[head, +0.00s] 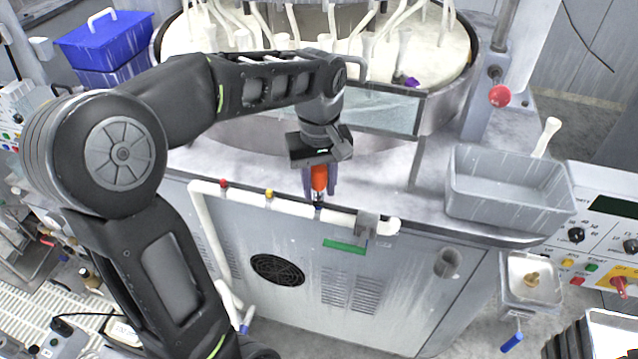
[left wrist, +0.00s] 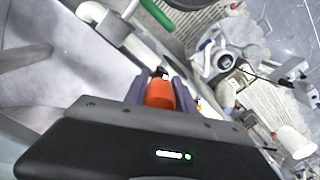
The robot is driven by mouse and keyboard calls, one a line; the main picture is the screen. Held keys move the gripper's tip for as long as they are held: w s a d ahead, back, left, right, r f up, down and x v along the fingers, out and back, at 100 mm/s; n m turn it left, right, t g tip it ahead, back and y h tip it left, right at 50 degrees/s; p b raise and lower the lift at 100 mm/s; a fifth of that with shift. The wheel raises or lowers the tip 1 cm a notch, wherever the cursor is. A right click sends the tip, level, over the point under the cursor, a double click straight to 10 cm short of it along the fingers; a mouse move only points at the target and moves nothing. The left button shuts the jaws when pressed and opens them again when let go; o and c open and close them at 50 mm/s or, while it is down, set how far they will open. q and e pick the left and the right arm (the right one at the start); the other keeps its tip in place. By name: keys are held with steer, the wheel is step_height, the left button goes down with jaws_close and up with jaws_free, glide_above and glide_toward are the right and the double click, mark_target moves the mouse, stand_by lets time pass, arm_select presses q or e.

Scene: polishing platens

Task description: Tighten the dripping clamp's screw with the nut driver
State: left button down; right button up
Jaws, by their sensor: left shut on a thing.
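My left gripper (head: 320,186) points down at the front edge of the machine and is shut on the orange handle of the nut driver (head: 319,177). The driver is upright, its dark shank just above or at the white pipe (head: 290,206); I cannot tell whether its tip touches a screw. In the left wrist view the orange handle (left wrist: 160,93) sits between the two purple-grey fingers (left wrist: 162,88). A dark clamp (head: 318,212) seems to sit on the pipe under the tip, too small to make out its screw or any drip. My right gripper is not in view.
Red (head: 223,183) and yellow (head: 268,193) knobs and a grey bracket (head: 366,225) are on the pipe. The round polishing basin (head: 455,60) stands behind. A grey tray (head: 510,200) is at the right, a blue crate (head: 105,42) at the back left.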

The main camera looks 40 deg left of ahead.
mark_target(319, 168)
arm_select(q)
steer(key=shift+f+b, duration=0.3)
steer(key=shift+f, duration=0.2)
steer(key=c, duration=0.9)
jaws_free()
steer(key=shift+c, duration=0.2)
steer(key=shift+r, duration=0.2)
step_height(319, 168, up, 8)
steer(key=shift+f+p, duration=0.25)
steer(key=shift+p, duration=0.1)
steer(key=shift+c, duration=0.3)
